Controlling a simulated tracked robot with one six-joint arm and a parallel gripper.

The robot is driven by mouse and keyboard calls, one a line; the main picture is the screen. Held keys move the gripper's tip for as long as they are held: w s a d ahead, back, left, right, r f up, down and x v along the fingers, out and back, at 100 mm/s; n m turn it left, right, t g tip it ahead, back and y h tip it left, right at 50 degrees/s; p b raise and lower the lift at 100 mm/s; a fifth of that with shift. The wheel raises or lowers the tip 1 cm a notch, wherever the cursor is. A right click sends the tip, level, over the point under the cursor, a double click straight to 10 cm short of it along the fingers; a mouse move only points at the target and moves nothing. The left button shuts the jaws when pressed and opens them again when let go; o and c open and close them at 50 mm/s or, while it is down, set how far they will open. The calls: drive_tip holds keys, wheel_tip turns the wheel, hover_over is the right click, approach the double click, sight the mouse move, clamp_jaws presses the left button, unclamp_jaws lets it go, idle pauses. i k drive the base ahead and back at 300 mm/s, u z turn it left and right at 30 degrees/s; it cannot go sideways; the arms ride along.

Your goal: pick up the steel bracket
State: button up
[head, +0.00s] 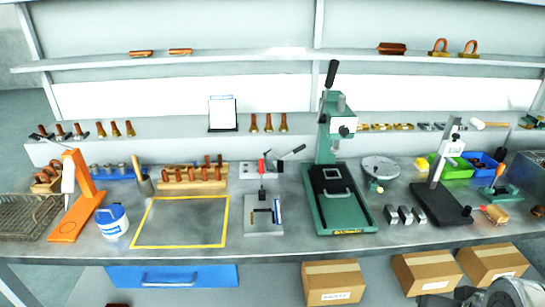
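Several small grey metal pieces that look like steel brackets stand in a row on the bench, right of the green press; the middle one (405,214) is upright and apart from the press. Smaller grey metal pieces (428,127) lie on the raised ledge behind, too small to tell whether they are brackets. No gripper fingers show in this view. A grey and white rounded shape at the bottom right corner may be part of my arm; I cannot tell.
The green press (343,197) stands left of the row, a black-based stand (440,204) right of it, a round grey plate (380,168) behind. The yellow-framed area (182,222) is clear. Cardboard boxes (333,282) sit below the bench edge. An orange stand (83,200) is at left.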

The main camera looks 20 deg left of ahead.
sight(271, 166)
drive_tip(key=z, duration=0.05)
drive_tip(key=i, duration=1.3)
drive_tip(key=u, duration=3.45)
drive_tip(key=i, duration=0.2)
drive_tip(key=z, duration=0.1)
